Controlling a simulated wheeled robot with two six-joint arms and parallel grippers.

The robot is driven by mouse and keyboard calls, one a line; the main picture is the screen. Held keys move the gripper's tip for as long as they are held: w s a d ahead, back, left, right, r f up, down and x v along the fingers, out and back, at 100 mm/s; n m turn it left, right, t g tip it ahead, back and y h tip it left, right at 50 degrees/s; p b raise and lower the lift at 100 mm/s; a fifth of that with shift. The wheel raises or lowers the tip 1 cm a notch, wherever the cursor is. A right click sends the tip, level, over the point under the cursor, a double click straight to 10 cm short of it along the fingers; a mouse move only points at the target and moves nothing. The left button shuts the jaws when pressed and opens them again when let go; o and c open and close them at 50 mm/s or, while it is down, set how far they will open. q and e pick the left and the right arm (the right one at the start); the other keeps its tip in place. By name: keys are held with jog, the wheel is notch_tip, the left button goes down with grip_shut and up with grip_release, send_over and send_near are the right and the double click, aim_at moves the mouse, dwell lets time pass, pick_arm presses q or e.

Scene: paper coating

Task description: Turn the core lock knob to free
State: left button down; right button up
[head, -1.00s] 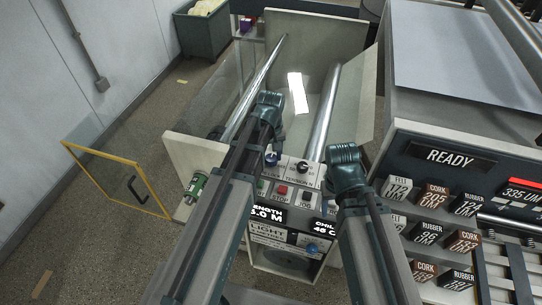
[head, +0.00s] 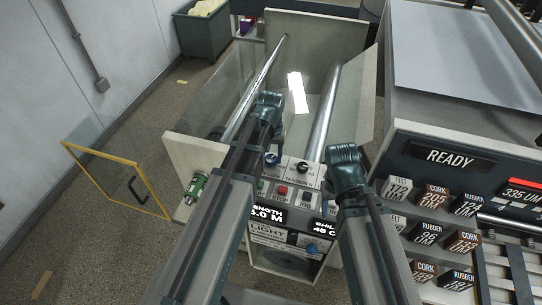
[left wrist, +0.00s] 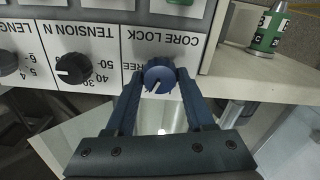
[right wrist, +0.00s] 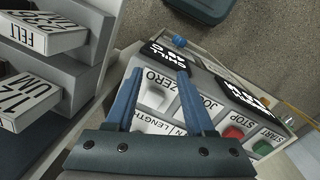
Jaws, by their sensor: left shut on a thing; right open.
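The core lock knob (left wrist: 160,77) is a round dark-blue knob on a white panel under the upside-down words CORE LOCK. It also shows in the head view (head: 271,159). Its pale pointer mark slants toward the lower left in the left wrist view. The word FREE (left wrist: 134,67) is at the knob's left, partly covered by a finger. My left gripper (left wrist: 159,74) is shut on the knob, one finger on each side. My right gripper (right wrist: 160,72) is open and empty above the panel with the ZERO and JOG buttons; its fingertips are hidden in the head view.
The black tension knob (left wrist: 73,69) is beside the core lock knob, with the length knob (left wrist: 8,62) beyond. Red stop (right wrist: 233,132) and green start (right wrist: 262,147) buttons are on the same console. A green-labelled cylinder (left wrist: 268,29) stands nearby. Labelled blocks (head: 397,189) fill the right-hand rack.

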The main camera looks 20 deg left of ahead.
aim_at(271, 158)
pick_arm(q)
jog(key=m, duration=1.3)
jog(key=shift+m, duration=0.3)
dwell(0.3)
jog(key=shift+c, duration=1.3)
grip_release()
jog(key=shift+r, duration=0.15)
pick_arm(e)
jog(key=shift+r, duration=0.15)
pick_arm(q)
notch_tip(271, 158, up, 14)
jog(key=p, duration=1.3)
jog(key=shift+f+p, duration=0.25)
jog(key=shift+p, duration=0.15)
pick_arm(e)
notch_tip(271, 158, up, 14)
jog(key=shift+f, duration=0.25)
